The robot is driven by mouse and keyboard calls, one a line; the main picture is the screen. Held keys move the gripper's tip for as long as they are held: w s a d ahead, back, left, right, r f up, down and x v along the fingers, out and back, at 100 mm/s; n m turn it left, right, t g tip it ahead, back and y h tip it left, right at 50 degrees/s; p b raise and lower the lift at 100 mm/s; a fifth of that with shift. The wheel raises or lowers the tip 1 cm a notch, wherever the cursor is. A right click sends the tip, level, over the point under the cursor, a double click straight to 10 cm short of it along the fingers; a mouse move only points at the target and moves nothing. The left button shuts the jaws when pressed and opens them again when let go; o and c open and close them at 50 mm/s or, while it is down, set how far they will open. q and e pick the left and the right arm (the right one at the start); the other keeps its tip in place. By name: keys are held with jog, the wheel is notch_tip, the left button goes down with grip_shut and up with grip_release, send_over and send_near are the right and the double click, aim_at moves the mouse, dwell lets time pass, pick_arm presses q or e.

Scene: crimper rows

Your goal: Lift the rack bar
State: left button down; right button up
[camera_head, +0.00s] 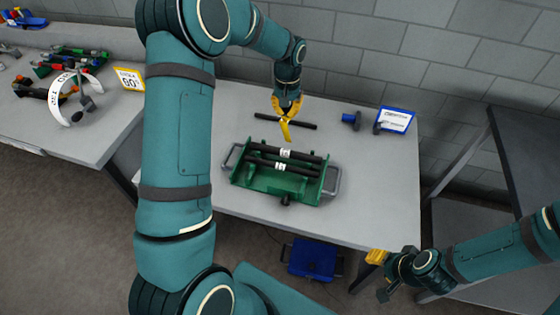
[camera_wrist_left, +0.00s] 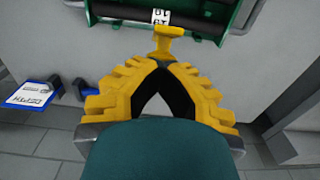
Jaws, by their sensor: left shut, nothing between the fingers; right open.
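The green rack (camera_head: 255,182) sits on the table with a grey handle at each end. Two black bars lie across it: a rear bar (camera_head: 310,158) and a front bar (camera_head: 258,161), each with a white label. Another black bar (camera_head: 303,125) lies on the table behind the rack. My left gripper (camera_head: 286,132) is shut and empty, its yellow fingers in front of that loose bar's middle; whether they touch it I cannot tell. In the left wrist view the closed fingers (camera_wrist_left: 165,45) point toward a rack bar (camera_wrist_left: 120,13). My right gripper (camera_head: 380,277) is open at lower right, away from the rack.
A blue-and-white sign (camera_head: 396,120) and a blue cylindrical item (camera_head: 350,120) stand on the table's back right. A blue box (camera_head: 314,259) is below the table's front edge. A second table with tools (camera_head: 70,62) is at left. A block wall is behind.

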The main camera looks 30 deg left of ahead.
pick_arm(q)
jog(key=w+a+p, duration=0.2)
jog(key=w+p, duration=0.1)
jog(key=w, duration=0.5)
jog(key=shift+w+f, duration=0.2)
jog(key=shift+w, duration=0.2)
dwell(0.4)
jog(key=shift+a, duration=0.1)
jog(key=c, duration=1.2)
grip_release()
jog(key=shift+r, duration=0.1)
jog(key=shift+r, duration=0.1)
